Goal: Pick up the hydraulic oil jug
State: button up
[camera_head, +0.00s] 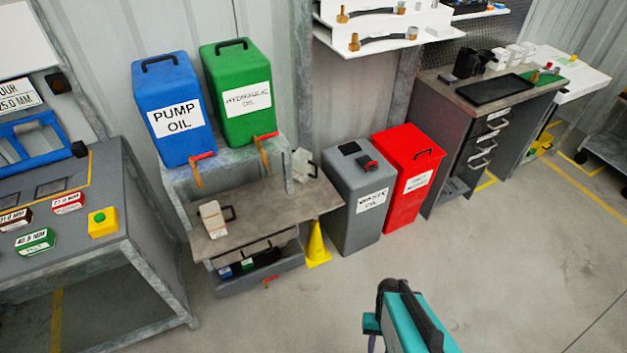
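A white jug (213,218) with a dark handle on its right stands upright on the near left of the low grey bench (262,208). A second pale jug (301,164) with a dark handle stands at the bench's back right, partly behind a grey post. The labels on both jugs are too small to read, so I cannot tell which holds hydraulic oil. A green tank (238,92) labelled hydraulic oil, with an orange-handled tap, stands above the bench. A teal and black part of my arm shows at the bottom, away from both jugs; no gripper fingers can be made out.
A blue pump oil tank (171,108) stands left of the green one. A yellow cone (317,245), grey waste oil bin (358,195) and red bin (409,178) stand to the right. A control desk (110,210) is at left. The floor in front is clear.

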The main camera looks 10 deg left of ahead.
aim_at(306, 168)
jog(key=z, duration=0.2)
jog(key=k, duration=0.65)
jog(key=u, duration=1.35)
jog(key=i, duration=1.2)
jog(key=u, duration=0.05)
